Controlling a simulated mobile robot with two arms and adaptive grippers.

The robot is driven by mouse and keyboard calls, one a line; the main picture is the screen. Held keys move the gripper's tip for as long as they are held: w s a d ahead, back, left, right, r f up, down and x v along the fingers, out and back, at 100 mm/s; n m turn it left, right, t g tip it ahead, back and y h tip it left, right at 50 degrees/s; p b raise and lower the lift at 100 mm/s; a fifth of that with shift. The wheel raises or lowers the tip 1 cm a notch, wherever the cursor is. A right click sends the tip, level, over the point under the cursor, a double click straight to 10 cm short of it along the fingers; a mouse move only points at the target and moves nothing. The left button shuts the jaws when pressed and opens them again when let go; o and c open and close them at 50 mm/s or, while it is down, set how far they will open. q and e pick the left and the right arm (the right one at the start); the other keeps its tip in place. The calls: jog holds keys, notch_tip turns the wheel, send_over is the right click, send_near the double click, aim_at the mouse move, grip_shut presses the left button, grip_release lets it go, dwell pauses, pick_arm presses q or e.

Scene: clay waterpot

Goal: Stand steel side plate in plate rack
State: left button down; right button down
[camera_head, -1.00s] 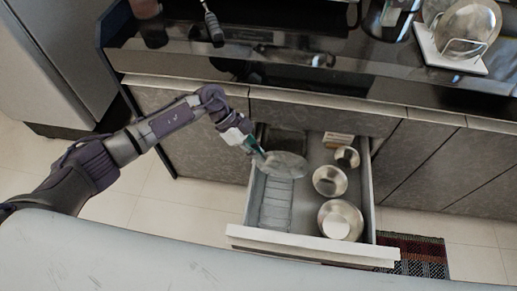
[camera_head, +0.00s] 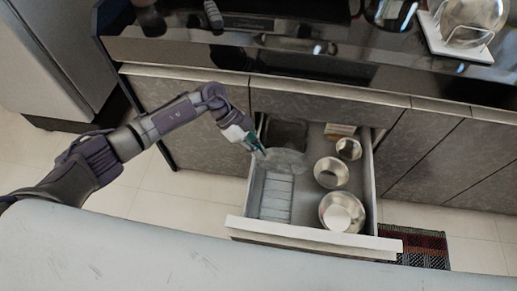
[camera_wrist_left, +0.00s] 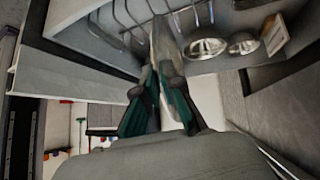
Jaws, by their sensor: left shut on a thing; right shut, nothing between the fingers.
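My left gripper (camera_head: 260,153) is shut on the rim of the steel side plate (camera_head: 286,162) over the left part of the open drawer. In the left wrist view the plate (camera_wrist_left: 164,42) appears nearly edge-on between the teal fingers (camera_wrist_left: 160,75). The wire plate rack (camera_head: 276,196) lies in the left part of the drawer, and the plate overlaps its far end in the head view. In the left wrist view the rack's wires (camera_wrist_left: 125,18) rise close beside the plate. I cannot tell whether plate and rack touch. My right gripper is not in view.
The open drawer (camera_head: 310,238) also holds several steel bowls, including a large one (camera_head: 341,211) and a middle one (camera_head: 331,172), on the right. A small box (camera_head: 340,130) lies at the back. A counter (camera_head: 330,67) stands behind, and a patterned mat (camera_head: 427,248) lies at right.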

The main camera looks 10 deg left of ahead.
pick_arm(q)
jog(key=shift+r, duration=0.1)
jog(key=shift+p, duration=0.55)
dwell(0.5)
jog(key=shift+p, duration=0.45)
dwell(0.6)
jog(key=shift+p, duration=0.4)
notch_tip(320, 180, down, 8)
jog(key=b, duration=0.4)
jog(key=shift+r+b, duration=0.2)
jog(key=shift+b, duration=0.15)
dwell(1.9)
jog(key=c, duration=1.2)
grip_release()
jog(key=shift+c, duration=0.2)
